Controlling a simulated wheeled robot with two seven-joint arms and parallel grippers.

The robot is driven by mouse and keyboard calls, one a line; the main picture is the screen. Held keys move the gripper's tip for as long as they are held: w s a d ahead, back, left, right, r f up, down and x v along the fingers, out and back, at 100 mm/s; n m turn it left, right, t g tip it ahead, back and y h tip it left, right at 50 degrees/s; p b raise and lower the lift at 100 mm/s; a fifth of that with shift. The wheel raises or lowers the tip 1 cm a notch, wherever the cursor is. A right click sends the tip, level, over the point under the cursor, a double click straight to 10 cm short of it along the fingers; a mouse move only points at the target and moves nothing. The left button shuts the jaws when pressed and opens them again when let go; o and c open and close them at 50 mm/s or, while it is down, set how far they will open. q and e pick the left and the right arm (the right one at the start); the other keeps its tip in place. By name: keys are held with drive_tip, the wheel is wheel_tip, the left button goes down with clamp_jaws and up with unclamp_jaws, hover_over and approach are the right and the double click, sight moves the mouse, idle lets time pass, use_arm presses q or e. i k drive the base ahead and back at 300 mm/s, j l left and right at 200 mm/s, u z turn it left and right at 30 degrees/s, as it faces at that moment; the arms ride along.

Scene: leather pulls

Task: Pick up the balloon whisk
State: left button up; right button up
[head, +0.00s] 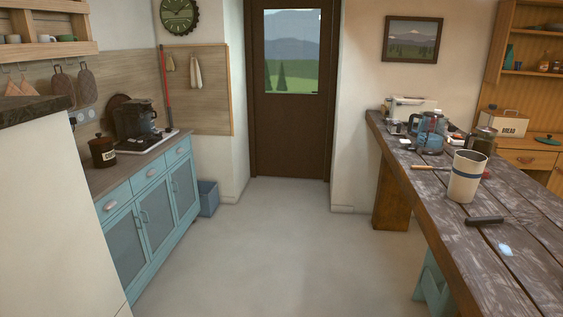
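The balloon whisk (487,220) appears to be the utensil lying flat on the wooden table (480,285) at the right of the head view. Its dark handle points left, and thin, faint wires seem to run right from it over the dark boards. Neither of my grippers is in view.
A blue kettle or jug (430,131), a glass jar (481,142) and small items crowd the table's far end. A pale blue object (505,250) lies near the whisk. A teal stool (432,285) stands under the edge. The floor (285,245) between table and blue cabinet (155,220) is clear.

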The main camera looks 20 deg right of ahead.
sight(483, 220)
drive_tip(key=i+z, duration=0.15)
drive_tip(key=z, duration=0.35)
drive_tip(key=i+z, duration=0.2)
drive_tip(key=z, duration=0.3)
drive_tip(key=i+z, duration=0.15)
drive_tip(key=z, duration=0.3)
drive_tip(key=i+j+z, duration=0.15)
drive_tip(key=z, duration=0.35)
drive_tip(key=i+j+z, duration=0.1)
drive_tip(key=j+z, duration=0.15)
drive_tip(key=z, duration=0.25)
drive_tip(key=i+j+z, duration=0.1)
drive_tip(key=j+z, duration=0.15)
drive_tip(key=z, duration=0.25)
drive_tip(key=i+j+z, duration=0.2)
drive_tip(key=z, duration=0.2)
drive_tip(key=i+j+z, duration=0.55)
drive_tip(key=z, duration=0.2)
drive_tip(key=j, duration=0.1)
